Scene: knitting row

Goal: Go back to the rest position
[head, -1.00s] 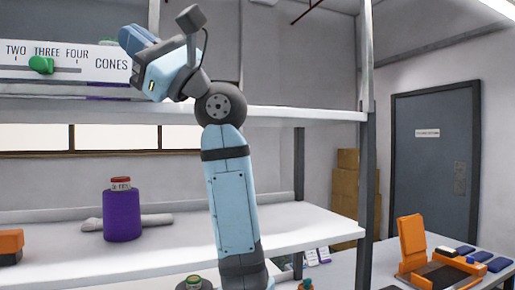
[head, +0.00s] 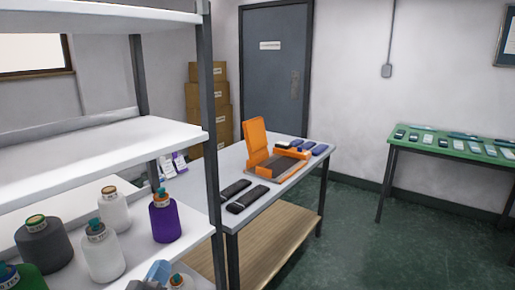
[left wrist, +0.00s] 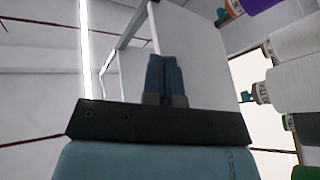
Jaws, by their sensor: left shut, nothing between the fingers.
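A small light-blue part of my left gripper (head: 157,271) shows at the bottom edge of the head view, in front of the lower shelf and close to the yarn cones. In the left wrist view the two blue fingers of my left gripper (left wrist: 165,80) are together, with nothing between them. Most of the left arm is outside the head view. My right gripper is not in view.
Yarn cones, including a purple cone (head: 165,217), a white cone (head: 102,252) and a dark grey cone (head: 43,245), stand on the white shelf. A table at center holds an orange device (head: 256,145) and black handhelds (head: 247,199). A green table (head: 455,149) is at right. The floor between is clear.

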